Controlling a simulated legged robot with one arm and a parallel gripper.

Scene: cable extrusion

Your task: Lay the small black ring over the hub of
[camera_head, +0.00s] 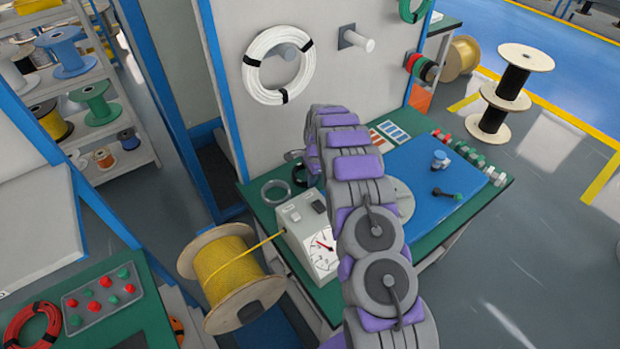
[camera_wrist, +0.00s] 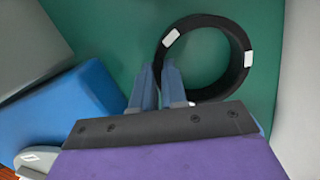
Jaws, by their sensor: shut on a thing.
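The small black ring (camera_wrist: 207,20) has white tape patches and shows in the wrist view over a green surface. My gripper (camera_wrist: 158,66) has its two blue fingers close together at the ring's lower left side. It is shut on the ring's band there, and the right finger hides part of the band. In the head view, the black ring (camera_head: 300,175) is mostly hidden behind my arm, and my gripper is hidden too. A grey disc (camera_head: 404,199) shows partly beside my arm on the blue mat. I cannot tell which hub the cut-off task line means.
The green workbench (camera_head: 490,200) holds a blue mat (camera_head: 425,180), a grey ring (camera_head: 275,192) and a dial box (camera_head: 310,235). A yellow cable spool (camera_head: 222,265) stands at its left. A white coil (camera_head: 262,93) hangs on the wall panel behind.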

